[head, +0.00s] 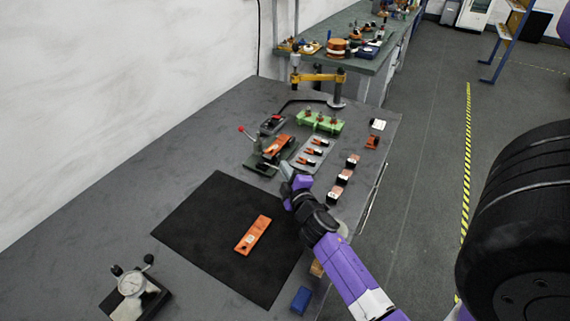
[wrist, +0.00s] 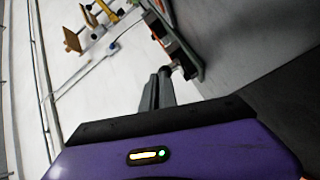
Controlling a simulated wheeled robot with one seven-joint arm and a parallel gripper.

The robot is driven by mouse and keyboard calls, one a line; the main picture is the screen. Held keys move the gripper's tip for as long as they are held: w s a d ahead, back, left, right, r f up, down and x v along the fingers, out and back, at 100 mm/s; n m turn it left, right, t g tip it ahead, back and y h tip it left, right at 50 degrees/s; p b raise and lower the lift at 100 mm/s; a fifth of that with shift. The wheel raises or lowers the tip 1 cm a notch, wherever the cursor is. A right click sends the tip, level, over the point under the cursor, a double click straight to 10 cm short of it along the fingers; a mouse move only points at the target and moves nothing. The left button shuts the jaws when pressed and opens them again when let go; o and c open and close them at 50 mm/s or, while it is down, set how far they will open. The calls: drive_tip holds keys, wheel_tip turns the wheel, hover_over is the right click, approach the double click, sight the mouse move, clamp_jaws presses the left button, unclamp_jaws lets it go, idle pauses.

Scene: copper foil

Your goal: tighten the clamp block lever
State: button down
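The clamp block (head: 262,164) is a dark green base with an orange piece (head: 278,147) on it, on the grey bench beyond the black mat. Its lever (head: 249,136) slants up to the left and ends in a red knob (head: 241,129). My gripper (head: 284,166) is at the near right side of the block, fingers pointing toward it. In the wrist view, the fingers (wrist: 160,88) lie close together, seemingly with nothing between them. Their tips are near a dark green body with a small reddish part (wrist: 168,68); contact is unclear.
A grey tray (head: 309,155) with several orange-and-black parts lies right of the block. A green fixture (head: 320,122) and a yellow-armed stand (head: 318,77) are behind. The black mat (head: 205,229) holds an orange plate (head: 253,235).

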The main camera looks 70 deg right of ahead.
wheel_tip(320, 180, up, 20)
drive_tip(key=p, duration=0.6)
idle(0.5)
drive_tip(key=w+a+r+m+t+y, duration=0.1)
drive_tip(key=w+a+r+t+y, duration=0.2)
drive_tip(key=a, duration=0.4)
drive_tip(key=s+a+f+t+y+b, duration=0.1)
drive_tip(key=a+f+t+y, duration=0.1)
drive_tip(key=a, duration=0.5)
drive_tip(key=s+a+f+t+y+b, duration=0.1)
drive_tip(key=s+a+f+t+y, duration=0.1)
drive_tip(key=a, duration=0.6)
drive_tip(key=s+a+f+m+g+y+b, duration=0.1)
drive_tip(key=s+a+f+y+b, duration=0.1)
drive_tip(key=s+a, duration=0.7)
drive_tip(key=s+a+f+m+g+y+b, duration=0.1)
drive_tip(key=s+a+f+y+b, duration=0.1)
drive_tip(key=s+a+f+y, duration=0.2)
drive_tip(key=s+a+f, duration=0.3)
drive_tip(key=s+a, duration=0.1)
drive_tip(key=a, duration=0.2)
drive_tip(key=shift+s+a+f+g, duration=0.25)
drive_tip(key=shift+s+g, duration=0.15)
